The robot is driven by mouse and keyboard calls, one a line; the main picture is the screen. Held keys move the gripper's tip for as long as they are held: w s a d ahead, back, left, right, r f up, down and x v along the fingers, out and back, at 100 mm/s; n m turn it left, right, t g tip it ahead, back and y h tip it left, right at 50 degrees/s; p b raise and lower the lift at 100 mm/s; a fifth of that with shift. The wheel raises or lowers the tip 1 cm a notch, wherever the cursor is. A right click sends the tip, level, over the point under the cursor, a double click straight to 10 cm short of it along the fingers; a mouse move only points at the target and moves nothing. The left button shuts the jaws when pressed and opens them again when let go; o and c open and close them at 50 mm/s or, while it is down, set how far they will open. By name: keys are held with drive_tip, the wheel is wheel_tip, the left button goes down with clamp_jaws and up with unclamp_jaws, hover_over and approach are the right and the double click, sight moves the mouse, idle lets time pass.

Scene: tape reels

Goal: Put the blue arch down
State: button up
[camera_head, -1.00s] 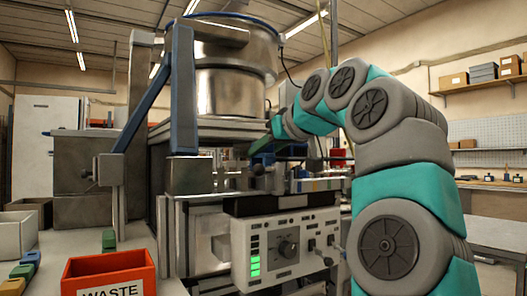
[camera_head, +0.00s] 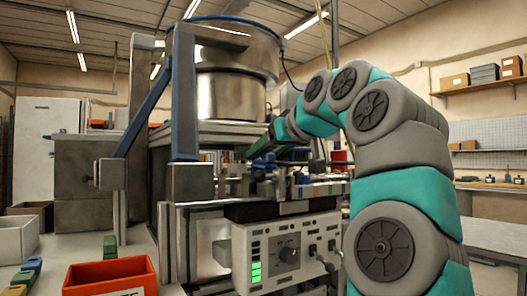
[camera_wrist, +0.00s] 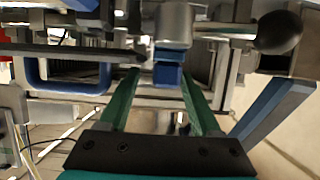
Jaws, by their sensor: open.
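My gripper (camera_wrist: 160,82) is open, its two green fingers apart in the wrist view. A small blue piece (camera_wrist: 168,74) shows between the fingertips, just below a grey metal part. It may be the blue arch, but its arch shape cannot be made out, and I cannot tell if a finger touches it. In the head view my gripper (camera_head: 260,147) is over the machine's deck, below the steel bowl; the piece between its fingers cannot be made out there.
The steel bowl (camera_head: 233,80) and a blue upright (camera_head: 185,95) stand close to my gripper. A control box (camera_head: 285,250) is on the machine's front. A red bin (camera_head: 110,277) and several coloured blocks (camera_head: 25,272) are on the left bench. A dark ball knob (camera_wrist: 280,32) is nearby.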

drive_tip(key=v, duration=1.2)
drive_tip(key=shift+a, duration=0.15)
drive_tip(key=shift+s, duration=0.1)
